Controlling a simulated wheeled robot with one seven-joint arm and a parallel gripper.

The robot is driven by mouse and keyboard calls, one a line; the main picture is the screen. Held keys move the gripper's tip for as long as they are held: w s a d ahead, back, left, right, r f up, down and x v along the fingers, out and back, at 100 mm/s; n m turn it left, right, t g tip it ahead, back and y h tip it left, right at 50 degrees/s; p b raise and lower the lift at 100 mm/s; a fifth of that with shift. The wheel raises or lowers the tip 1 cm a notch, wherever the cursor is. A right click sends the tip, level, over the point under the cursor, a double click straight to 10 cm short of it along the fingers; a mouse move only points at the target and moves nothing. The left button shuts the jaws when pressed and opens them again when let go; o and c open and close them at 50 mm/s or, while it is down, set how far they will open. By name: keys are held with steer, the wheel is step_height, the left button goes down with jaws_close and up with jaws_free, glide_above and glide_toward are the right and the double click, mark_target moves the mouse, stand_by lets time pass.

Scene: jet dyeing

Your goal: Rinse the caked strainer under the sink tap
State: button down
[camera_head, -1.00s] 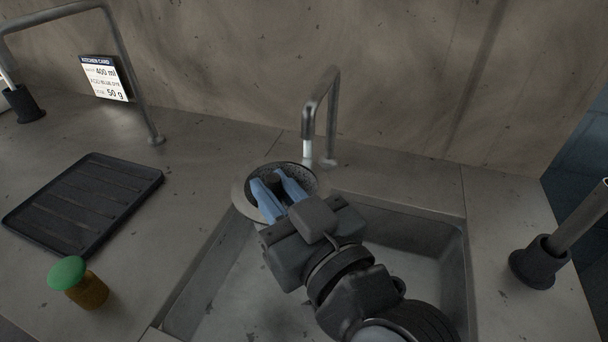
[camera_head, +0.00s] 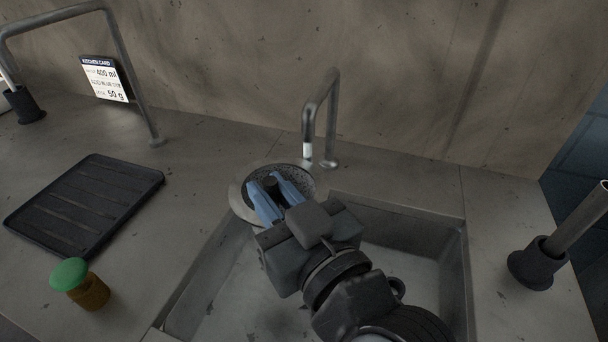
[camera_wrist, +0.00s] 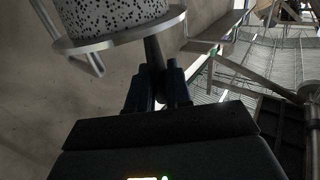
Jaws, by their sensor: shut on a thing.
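The strainer (camera_head: 240,206) is a round piece with a pale metal rim and a dark speckled face. It is tilted over the back left corner of the sink (camera_head: 412,212). My gripper (camera_head: 269,188) is shut on its dark central stem, between blue fingers. In the wrist view the strainer's pale drum with dark specks (camera_wrist: 108,14) stands beyond the rim, and the stem (camera_wrist: 154,58) runs to my fingers. The tap (camera_head: 332,108) arches from behind. Its mouth is just above the strainer's far edge, with a short pale section below; I cannot tell whether this is water.
A dark ribbed tray (camera_head: 84,205) and a green-capped amber jar (camera_head: 80,284) are on the counter at left. A card (camera_head: 104,79) leans by a metal pipe frame (camera_head: 133,75). A pipe in a dark collar (camera_head: 533,262) stands right of the sink. The wall is close behind the tap.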

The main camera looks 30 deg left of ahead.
steer(key=s+r+p, duration=0.1)
steer(key=s, duration=0.1)
steer(key=s+r+p, duration=0.2)
steer(key=shift+s+r, duration=0.2)
steer(key=shift+r, duration=0.1)
stand_by(0.5)
